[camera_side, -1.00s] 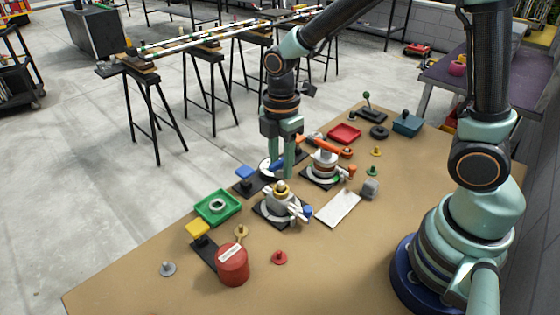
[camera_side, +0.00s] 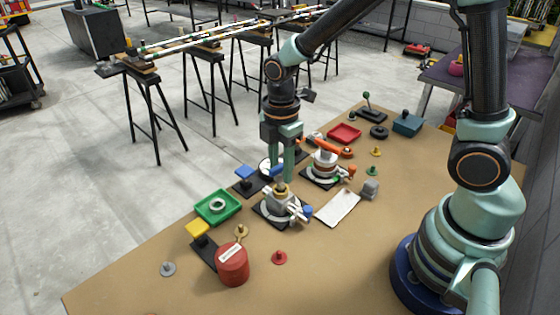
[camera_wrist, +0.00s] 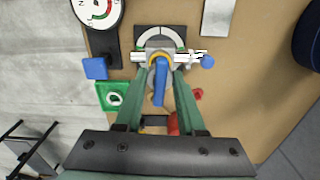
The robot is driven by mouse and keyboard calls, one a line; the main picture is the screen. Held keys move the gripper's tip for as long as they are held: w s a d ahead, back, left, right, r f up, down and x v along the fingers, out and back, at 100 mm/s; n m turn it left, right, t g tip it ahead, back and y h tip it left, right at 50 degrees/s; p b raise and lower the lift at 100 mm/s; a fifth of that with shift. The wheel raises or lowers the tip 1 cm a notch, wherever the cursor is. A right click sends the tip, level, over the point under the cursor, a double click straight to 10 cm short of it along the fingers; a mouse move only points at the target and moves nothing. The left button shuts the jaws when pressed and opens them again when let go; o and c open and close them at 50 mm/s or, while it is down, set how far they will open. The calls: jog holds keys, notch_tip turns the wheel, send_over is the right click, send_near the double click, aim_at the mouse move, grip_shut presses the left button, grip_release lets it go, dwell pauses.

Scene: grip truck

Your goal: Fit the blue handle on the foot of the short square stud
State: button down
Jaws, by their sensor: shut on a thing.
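My gripper (camera_side: 282,178) is shut on the blue handle (camera_wrist: 160,84), which shows between its fingers in the wrist view. The fingertips are close above the near fixture (camera_side: 281,206), a grey body with a yellow ring on a black plate. In the wrist view the fixture (camera_wrist: 150,41) lies beyond and beneath the handle, with the yellow ring partly covered by it. The short square stud is hidden or too small to make out, and I cannot tell whether the handle touches it. A blue knob (camera_wrist: 208,61) sticks out at the fixture's right side.
A second fixture with an orange lever (camera_side: 325,146) stands behind. A white dial (camera_wrist: 97,9), a blue pad (camera_wrist: 95,68) and a green tray (camera_side: 218,221) lie left of the near fixture. A red canister (camera_side: 233,265) stands in front, a white sheet (camera_side: 337,207) to the right.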

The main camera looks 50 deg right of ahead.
aim_at(281, 171)
jog(key=shift+f, duration=1.55)
dwell(1.9)
jog(key=shift+c, duration=0.5)
grip_release()
jog(key=shift+r, duration=3.75)
